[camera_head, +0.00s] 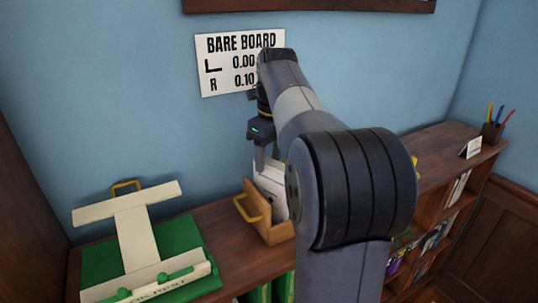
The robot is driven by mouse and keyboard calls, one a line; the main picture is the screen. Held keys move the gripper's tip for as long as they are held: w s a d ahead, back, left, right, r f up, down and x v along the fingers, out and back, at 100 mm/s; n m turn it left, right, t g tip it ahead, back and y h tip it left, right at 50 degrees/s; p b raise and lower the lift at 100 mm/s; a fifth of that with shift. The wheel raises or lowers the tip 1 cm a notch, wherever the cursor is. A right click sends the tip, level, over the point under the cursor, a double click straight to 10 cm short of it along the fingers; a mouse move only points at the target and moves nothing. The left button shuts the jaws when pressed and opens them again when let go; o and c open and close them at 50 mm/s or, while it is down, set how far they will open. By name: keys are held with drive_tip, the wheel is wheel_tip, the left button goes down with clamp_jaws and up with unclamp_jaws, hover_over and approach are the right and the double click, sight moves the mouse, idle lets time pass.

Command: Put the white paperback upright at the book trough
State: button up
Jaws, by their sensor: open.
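A white paperback (268,178) stands in a wooden book trough (275,234) on top of the low bookcase. The trough has a yellow handle on its near left end. The book looks roughly upright, leaning slightly; my arm hides its right side and part of the trough. My gripper (266,162) points down just above the book, with its fingers near the book's top edge. It is open. I cannot tell whether a finger touches the book.
A cream book rest (140,238) stands on a green mat (97,265) at the left. A wall sign (228,62) reads "BARE BOARD". A pen pot (492,132) and a small card (470,148) are at the far right. Books fill shelves below. Bare top lies between mat and trough.

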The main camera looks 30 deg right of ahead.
drive_tip(key=r, duration=0.7)
drive_tip(key=shift+s+d+r, duration=0.15)
drive_tip(key=shift+s, duration=0.1)
drive_tip(key=shift+r, duration=0.1)
drive_tip(key=shift+c, duration=0.4)
